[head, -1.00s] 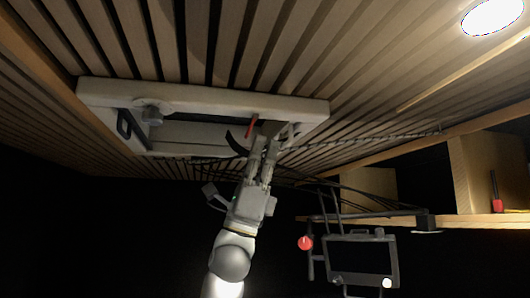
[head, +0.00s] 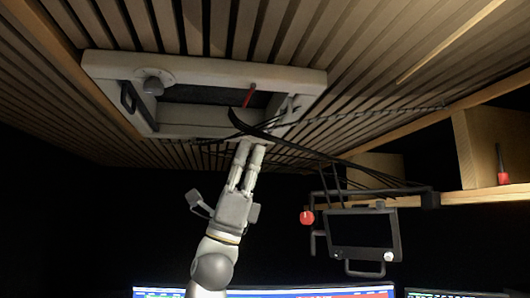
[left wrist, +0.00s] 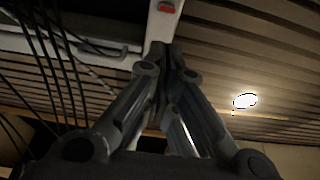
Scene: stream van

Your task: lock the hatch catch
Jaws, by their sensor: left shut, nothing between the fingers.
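The hatch is a pale frame (head: 215,71) around a dark opening in the slatted ceiling. A thin red lever (head: 248,95), which looks like the catch, slants at the right part of the opening. A red piece on a pale bar (left wrist: 166,7) shows at the top of the left wrist view; I cannot tell if it is the same lever. My left gripper (head: 252,147) is shut and empty, its fingertips just below the near edge of the frame and apart from the lever. Its closed fingertips (left wrist: 167,50) also show in the left wrist view. My right gripper is not in view.
Black cables (head: 300,150) run past the fingertips to the right. A round knob (head: 152,87) and a dark handle (head: 127,97) are at the frame's left. A mounted monitor (head: 362,235) and a wooden shelf (head: 475,198) are on the right. Lit screens (head: 265,292) show at the bottom.

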